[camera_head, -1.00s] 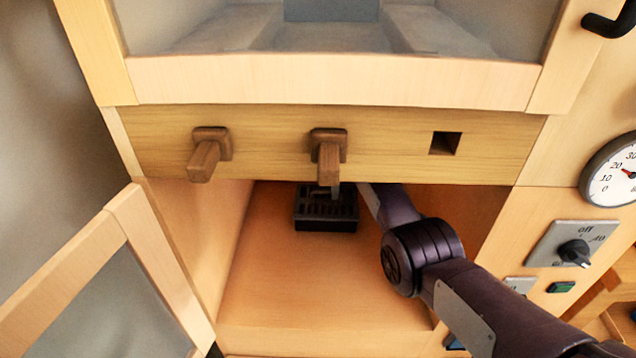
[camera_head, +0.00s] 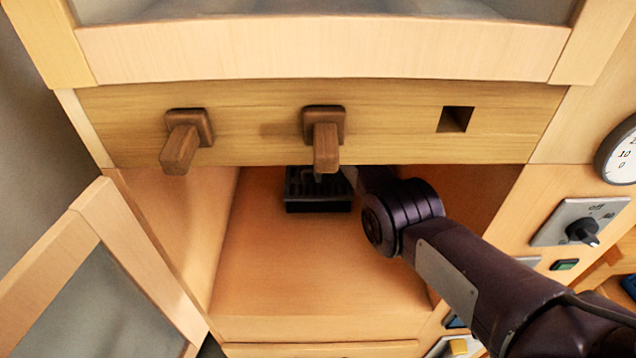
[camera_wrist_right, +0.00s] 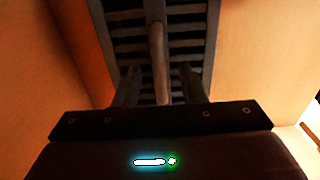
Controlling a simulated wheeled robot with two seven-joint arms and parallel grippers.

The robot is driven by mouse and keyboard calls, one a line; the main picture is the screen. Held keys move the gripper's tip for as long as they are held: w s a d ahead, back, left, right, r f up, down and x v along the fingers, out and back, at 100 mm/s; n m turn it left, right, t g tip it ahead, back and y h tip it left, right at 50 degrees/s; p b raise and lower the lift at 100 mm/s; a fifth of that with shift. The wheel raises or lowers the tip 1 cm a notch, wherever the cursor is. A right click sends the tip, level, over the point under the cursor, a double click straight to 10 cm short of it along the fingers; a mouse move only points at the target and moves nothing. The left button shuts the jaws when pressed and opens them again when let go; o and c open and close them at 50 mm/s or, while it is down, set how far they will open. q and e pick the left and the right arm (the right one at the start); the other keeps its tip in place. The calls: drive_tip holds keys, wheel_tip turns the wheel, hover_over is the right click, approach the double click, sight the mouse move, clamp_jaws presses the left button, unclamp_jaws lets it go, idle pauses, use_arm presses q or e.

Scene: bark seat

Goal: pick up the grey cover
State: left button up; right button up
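The grey cover (camera_head: 318,204) is a dark slotted piece at the back of the open compartment. The wooden front panel and a brown peg hide its upper part in the head view. In the right wrist view the cover (camera_wrist_right: 127,31) shows dark slats with a lengthwise bar handle (camera_wrist_right: 157,45). My right gripper (camera_wrist_right: 160,72) is in front of it, with its two fingers apart on either side of the bar. Gaps show between the fingers and the bar; contact is not visible. In the head view the gripper is mostly hidden behind the panel. My left gripper is not in view.
The wooden panel (camera_head: 250,130) with two brown pegs (camera_head: 182,145) and a square hole overhangs the compartment. An open framed door (camera_head: 120,235) stands at left. A knob (camera_head: 582,231) and a gauge (camera_head: 622,158) are at right. The compartment floor (camera_head: 315,265) is clear.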

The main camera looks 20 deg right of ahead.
clamp_jaws()
drive_tip(key=shift+r, duration=0.15)
idle(0.5)
